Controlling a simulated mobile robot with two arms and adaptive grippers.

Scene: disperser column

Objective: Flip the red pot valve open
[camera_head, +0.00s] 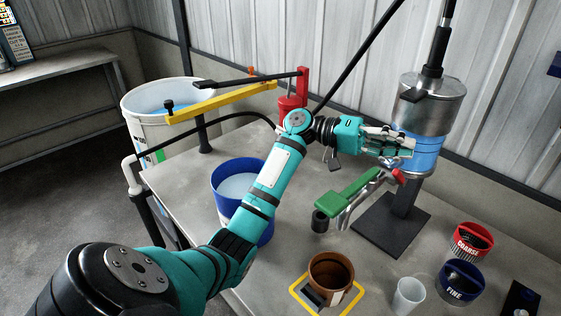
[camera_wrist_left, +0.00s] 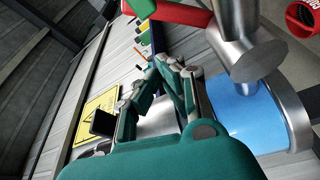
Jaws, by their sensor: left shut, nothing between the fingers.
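The pot (camera_head: 432,100) is a silver cylinder with a blue band (camera_head: 424,158). It stands on a dark post and plate. A small red valve handle (camera_head: 398,176) shows low on its left side, by a silver spout. In the left wrist view, a red bar (camera_wrist_left: 185,12), seemingly this handle, shows at the top edge beside a silver pipe. The blue band (camera_wrist_left: 238,112) is on the right there. My left gripper (camera_head: 405,146) is shut and empty, just above the red handle at the blue band. Its fingertips (camera_wrist_left: 170,66) are apart from the red bar. My right gripper is out of view.
A green lever (camera_head: 348,194) juts left below my gripper. A blue bucket (camera_head: 236,178) is behind my forearm. A brown pot (camera_head: 331,272), clear cup (camera_head: 408,296), and red (camera_head: 472,240) and blue (camera_head: 460,281) cups stand in front. The right front table has some free room.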

